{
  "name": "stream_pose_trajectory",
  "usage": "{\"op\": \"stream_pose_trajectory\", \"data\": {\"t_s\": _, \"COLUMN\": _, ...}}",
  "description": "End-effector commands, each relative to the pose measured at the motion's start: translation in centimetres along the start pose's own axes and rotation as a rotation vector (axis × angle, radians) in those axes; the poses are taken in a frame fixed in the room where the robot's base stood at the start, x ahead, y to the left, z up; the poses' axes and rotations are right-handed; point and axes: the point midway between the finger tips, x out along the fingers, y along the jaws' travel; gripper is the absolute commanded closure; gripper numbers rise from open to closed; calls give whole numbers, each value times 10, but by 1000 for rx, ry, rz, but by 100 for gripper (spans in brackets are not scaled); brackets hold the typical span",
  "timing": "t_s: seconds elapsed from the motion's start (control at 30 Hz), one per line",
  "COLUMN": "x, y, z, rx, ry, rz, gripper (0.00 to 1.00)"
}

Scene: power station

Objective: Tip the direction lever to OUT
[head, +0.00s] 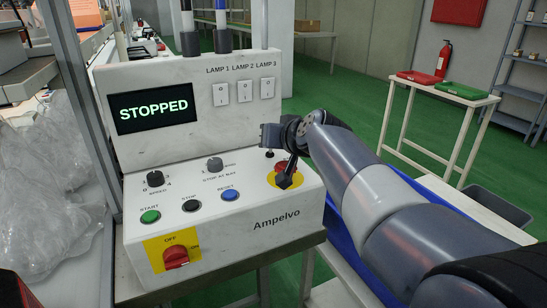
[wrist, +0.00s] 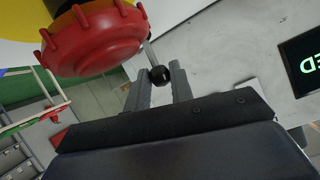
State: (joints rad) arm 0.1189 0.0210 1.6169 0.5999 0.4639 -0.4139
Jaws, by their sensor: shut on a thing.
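The direction lever shows in the wrist view as a thin pale metal stalk with a round black knob (wrist: 160,74). My gripper (wrist: 160,86) has its two grey fingers on either side of that knob, shut on it. In the head view my gripper (head: 270,146) is at the back right of the white control box, above a small dark knob (head: 269,154) that looks like the lever's end. The lever's base and its direction markings cannot be read in either view.
A red mushroom button (wrist: 95,38) on a yellow plate is close beside my fingers. The box (head: 180,205) also carries green, black and blue buttons and a red rotary switch (head: 176,259). The display (head: 153,108) reads STOPPED. Lamp switches (head: 244,91) sit on the upright panel.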

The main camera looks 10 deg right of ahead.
Motion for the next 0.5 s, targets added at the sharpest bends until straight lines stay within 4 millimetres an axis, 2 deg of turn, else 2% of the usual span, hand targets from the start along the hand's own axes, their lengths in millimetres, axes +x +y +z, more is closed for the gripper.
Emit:
{"op": "stream_pose_trajectory", "data": {"t_s": 0.03, "x": 2, "y": 2, "z": 8, "rx": -1, "ry": 20, "rz": -4, "gripper": 100}}
{"op": "stream_pose_trajectory", "data": {"t_s": 0.5, "x": -4, "y": 3, "z": 9, "rx": 3, "ry": 118, "rz": -33, "gripper": 100}}
